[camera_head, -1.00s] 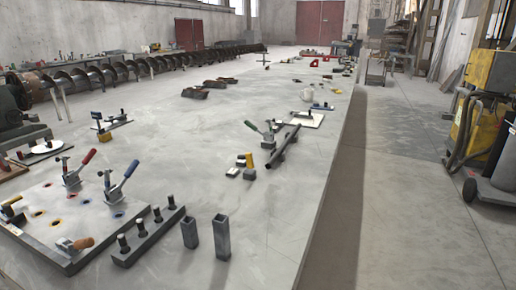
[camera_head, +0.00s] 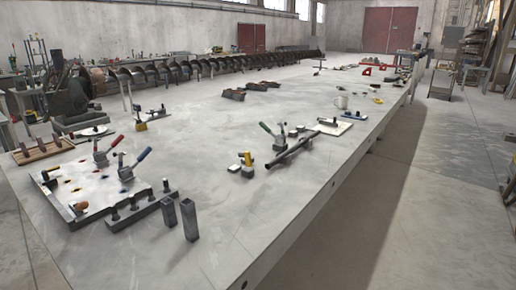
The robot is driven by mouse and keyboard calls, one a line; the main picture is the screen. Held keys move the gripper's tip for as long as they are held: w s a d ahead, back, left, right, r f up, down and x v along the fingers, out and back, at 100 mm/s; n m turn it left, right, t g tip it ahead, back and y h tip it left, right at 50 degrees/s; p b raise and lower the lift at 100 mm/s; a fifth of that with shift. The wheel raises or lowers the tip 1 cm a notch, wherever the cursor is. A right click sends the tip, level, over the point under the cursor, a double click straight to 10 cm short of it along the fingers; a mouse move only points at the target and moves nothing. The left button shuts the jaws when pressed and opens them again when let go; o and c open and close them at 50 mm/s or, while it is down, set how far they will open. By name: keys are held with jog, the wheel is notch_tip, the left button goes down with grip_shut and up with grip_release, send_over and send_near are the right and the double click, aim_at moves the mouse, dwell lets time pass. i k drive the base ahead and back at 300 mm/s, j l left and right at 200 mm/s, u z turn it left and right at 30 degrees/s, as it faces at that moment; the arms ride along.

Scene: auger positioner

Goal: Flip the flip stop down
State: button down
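I cannot tell for sure which part is the flip stop. A small block with a yellow top (camera_head: 247,160) stands near the middle of the long grey table (camera_head: 235,215). Right of it, a dark round bar (camera_head: 292,149) lies by a green-handled clamp (camera_head: 273,134). Farther left, another small fixture with a yellow part (camera_head: 141,126) stands on the table. The long auger (camera_head: 205,68) runs along the table's far left side. My gripper is not in view.
At the front left, a plate (camera_head: 90,188) carries clamps with red and blue handles. Beside it lie a bar with black pins (camera_head: 138,208) and two upright square tubes (camera_head: 179,217). Bare tabletop lies between the groups. Open floor (camera_head: 420,210) runs along the table's right side.

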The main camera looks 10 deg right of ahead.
aim_at(247, 155)
jog(key=k+l, duration=0.15)
jog(key=l, duration=0.25)
jog(key=i, duration=1.5)
